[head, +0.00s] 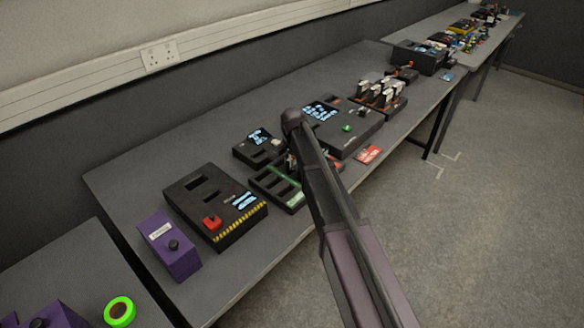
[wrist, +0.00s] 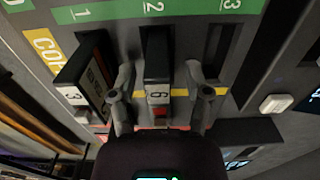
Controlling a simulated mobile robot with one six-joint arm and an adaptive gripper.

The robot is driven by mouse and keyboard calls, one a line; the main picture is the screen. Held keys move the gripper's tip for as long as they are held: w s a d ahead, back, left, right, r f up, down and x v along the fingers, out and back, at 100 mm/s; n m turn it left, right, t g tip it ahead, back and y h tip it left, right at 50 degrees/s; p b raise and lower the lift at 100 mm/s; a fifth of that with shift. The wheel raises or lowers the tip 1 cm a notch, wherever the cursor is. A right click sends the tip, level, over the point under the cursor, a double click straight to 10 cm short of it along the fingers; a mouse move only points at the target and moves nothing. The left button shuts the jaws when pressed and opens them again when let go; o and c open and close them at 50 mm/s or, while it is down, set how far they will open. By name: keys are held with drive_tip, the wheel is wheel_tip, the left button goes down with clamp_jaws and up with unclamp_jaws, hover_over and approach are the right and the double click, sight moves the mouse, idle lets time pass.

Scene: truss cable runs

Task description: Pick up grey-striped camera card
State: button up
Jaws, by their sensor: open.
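In the wrist view my gripper (wrist: 157,85) is open, with one finger on each side of a dark upright card (wrist: 158,68). This card has a pale end label that reads 6 or 9 and stands at slot 2 of a rack (wrist: 185,30) with a green numbered strip. I cannot tell whether the fingers touch it. A second dark card (wrist: 88,75), labelled 3, leans at slot 1. Slot 3 looks empty. No grey stripe can be made out clearly on either card. In the head view my arm hides the gripper and the cards beside the green-edged rack (head: 271,190).
A black box with a red button (head: 212,222) and a purple box (head: 169,247) stand to the left. A larger black console (head: 352,136) stands behind the arm. A red card (head: 368,154) lies near the table's front edge. The table's front left strip is clear.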

sight(293, 158)
clamp_jaws()
drive_tip(key=shift+r, duration=0.25)
idle(0.4)
wheel_tip(293, 158, up, 3)
drive_tip(key=p, duration=0.3)
drive_tip(key=shift+p, duration=0.3)
drive_tip(key=shift+s+r, duration=0.25)
drive_tip(key=s, duration=0.5)
drive_tip(key=s+p, duration=0.1)
drive_tip(key=s, duration=0.4)
drive_tip(key=s+a+r, duration=0.1)
drive_tip(key=s, duration=0.4)
drive_tip(key=shift+s, duration=0.25)
